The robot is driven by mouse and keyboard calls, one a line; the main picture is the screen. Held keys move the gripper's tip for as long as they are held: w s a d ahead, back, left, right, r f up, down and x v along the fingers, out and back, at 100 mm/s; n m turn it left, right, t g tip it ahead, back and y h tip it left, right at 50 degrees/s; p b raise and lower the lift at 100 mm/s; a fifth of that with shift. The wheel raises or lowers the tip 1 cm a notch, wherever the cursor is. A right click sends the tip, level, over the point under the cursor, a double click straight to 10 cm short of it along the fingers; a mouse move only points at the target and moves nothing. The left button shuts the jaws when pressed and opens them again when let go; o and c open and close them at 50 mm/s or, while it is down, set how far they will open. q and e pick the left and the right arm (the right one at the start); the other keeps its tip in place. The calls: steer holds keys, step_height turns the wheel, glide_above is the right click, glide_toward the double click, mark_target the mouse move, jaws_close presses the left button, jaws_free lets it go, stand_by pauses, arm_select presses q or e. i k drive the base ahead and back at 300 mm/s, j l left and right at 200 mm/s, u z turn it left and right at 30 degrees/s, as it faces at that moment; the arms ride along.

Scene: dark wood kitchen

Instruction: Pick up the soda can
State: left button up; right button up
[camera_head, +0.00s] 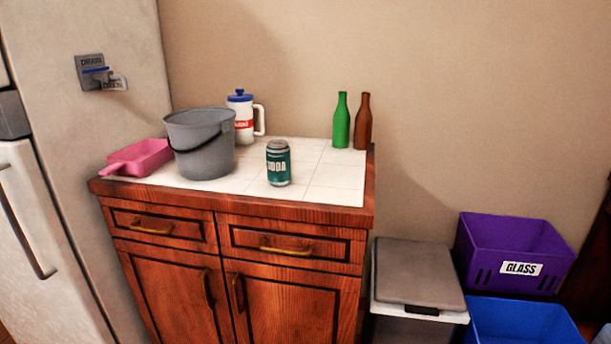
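A green soda can (278,164) with a silver top and a "SODA" label stands upright on the white tiled top of a wooden cabinet (335,187). It stands near the front edge of the tiles, right of a grey bucket, with a small gap between them. Nothing covers it. Neither of my grippers shows in the head view.
The grey bucket (201,146), a pink dustpan (139,158), a white jug (242,116), a green bottle (342,122) and a brown bottle (364,122) share the top. A lidded bin (416,274), a purple crate (512,252) and a blue crate (520,325) stand right.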

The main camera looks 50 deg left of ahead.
mark_target(277, 151)
steer(key=u, duration=2.1)
